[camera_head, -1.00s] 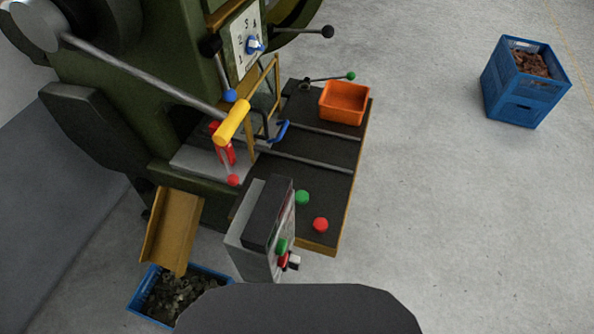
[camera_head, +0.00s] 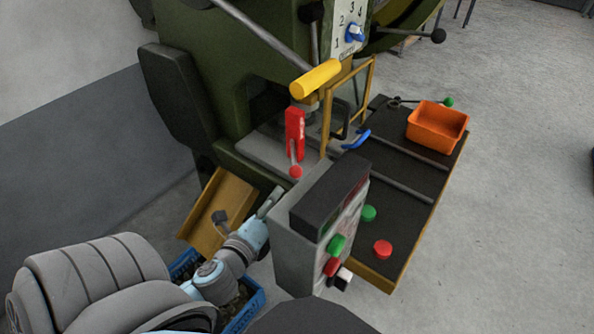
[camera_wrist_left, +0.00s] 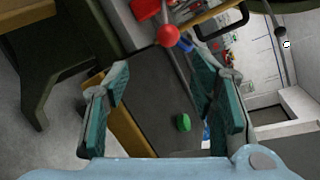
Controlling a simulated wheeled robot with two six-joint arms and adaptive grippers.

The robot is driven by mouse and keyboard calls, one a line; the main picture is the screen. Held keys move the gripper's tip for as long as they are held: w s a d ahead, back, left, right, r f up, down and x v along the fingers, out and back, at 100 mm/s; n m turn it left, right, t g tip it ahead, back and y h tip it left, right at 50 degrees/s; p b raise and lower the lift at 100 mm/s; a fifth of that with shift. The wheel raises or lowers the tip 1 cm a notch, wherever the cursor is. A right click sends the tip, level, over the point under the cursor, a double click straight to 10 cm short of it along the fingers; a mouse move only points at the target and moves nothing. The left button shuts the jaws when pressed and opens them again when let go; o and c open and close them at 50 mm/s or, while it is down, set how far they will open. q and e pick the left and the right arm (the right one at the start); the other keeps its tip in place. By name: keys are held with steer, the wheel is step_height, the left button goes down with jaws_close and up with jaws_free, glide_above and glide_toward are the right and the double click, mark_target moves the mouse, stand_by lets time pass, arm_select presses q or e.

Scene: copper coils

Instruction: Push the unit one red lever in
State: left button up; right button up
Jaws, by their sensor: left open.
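The red lever shows on the green machine, with its red upright part (camera_head: 295,128) and a rod ending in a red ball (camera_head: 296,172). In the left wrist view, the red ball (camera_wrist_left: 167,35) is near the top, beyond the fingertips. My left gripper (camera_head: 246,208) is below and left of the ball in the head view, partly hidden by the grey control box (camera_head: 296,228). In the wrist view, its teal fingers (camera_wrist_left: 162,88) are apart with nothing held between them. A gap separates gripper and lever. My right gripper is not in view.
The control box with green and red buttons stands close to the right of my left gripper. A yellow chute (camera_head: 212,212) and a blue crate (camera_head: 249,312) are beside and below it. A yellow-handled bar (camera_head: 315,79) hangs above the lever. An orange bin (camera_head: 437,126) sits on the machine table.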

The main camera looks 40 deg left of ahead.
mark_target(293, 175)
arm_select(q)
steer(key=x, duration=0.4)
steer(key=b+x, duration=0.1)
steer(key=x, duration=0.4)
steer(key=r+x, duration=0.1)
steer(key=x, duration=0.4)
steer(key=shift+w+r+b, duration=0.1)
steer(key=shift+w+b, duration=0.15)
steer(key=shift+b, duration=0.05)
steer(key=shift+c, duration=0.6)
jaws_close()
